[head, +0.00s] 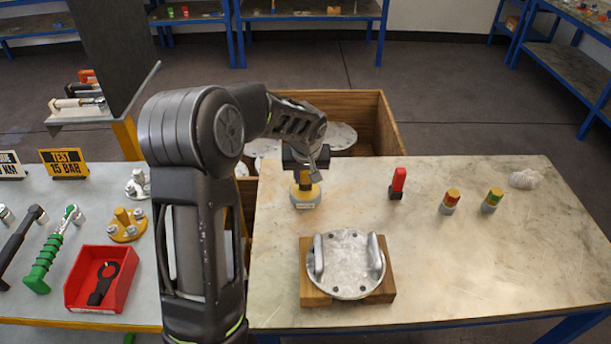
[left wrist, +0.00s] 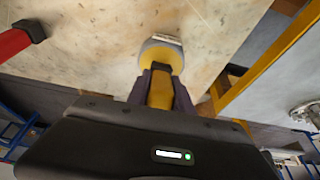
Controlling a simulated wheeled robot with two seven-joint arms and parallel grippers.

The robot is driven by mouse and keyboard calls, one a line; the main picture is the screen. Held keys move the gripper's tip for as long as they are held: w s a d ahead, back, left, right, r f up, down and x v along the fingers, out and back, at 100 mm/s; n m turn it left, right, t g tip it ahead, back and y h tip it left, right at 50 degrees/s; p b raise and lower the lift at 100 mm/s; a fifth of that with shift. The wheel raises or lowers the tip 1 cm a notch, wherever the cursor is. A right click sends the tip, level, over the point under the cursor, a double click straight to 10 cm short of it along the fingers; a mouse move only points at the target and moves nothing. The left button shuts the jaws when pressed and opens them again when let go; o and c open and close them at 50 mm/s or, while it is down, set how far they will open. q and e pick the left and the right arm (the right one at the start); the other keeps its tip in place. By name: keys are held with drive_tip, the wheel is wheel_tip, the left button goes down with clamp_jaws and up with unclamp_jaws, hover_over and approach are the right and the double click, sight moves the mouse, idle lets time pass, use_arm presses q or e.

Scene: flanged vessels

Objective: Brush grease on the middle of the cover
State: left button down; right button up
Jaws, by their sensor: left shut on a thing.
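The cover (head: 346,266) is a round grey metal disc with two upright handles and small holes near its rim. It lies flat on a wooden block (head: 318,300) at the front of the right table. My left gripper (head: 306,176) is at the back left of this table, shut on a yellow handle, probably the brush (left wrist: 161,88). Below the fingers is a yellow-topped round pot (head: 305,199) with a pale label, also in the left wrist view (left wrist: 160,52). Whether the brush tip is inside the pot cannot be told. My right gripper is not in view.
A red-handled tool (head: 398,181) stands right of the gripper. Two small capped pots (head: 449,202) and a white crumpled lump (head: 524,179) are farther right. A wooden crate (head: 385,130) stands behind the table. The left table holds a red tray (head: 127,290) and tools.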

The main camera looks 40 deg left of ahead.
use_arm(q)
drive_tip(key=shift+s+f+b, duration=0.1)
drive_tip(key=shift+f+b, duration=0.4)
drive_tip(key=shift+b, duration=0.1)
idle(1.9)
drive_tip(key=shift+r+p, duration=2)
drive_tip(key=shift+r, duration=1.6)
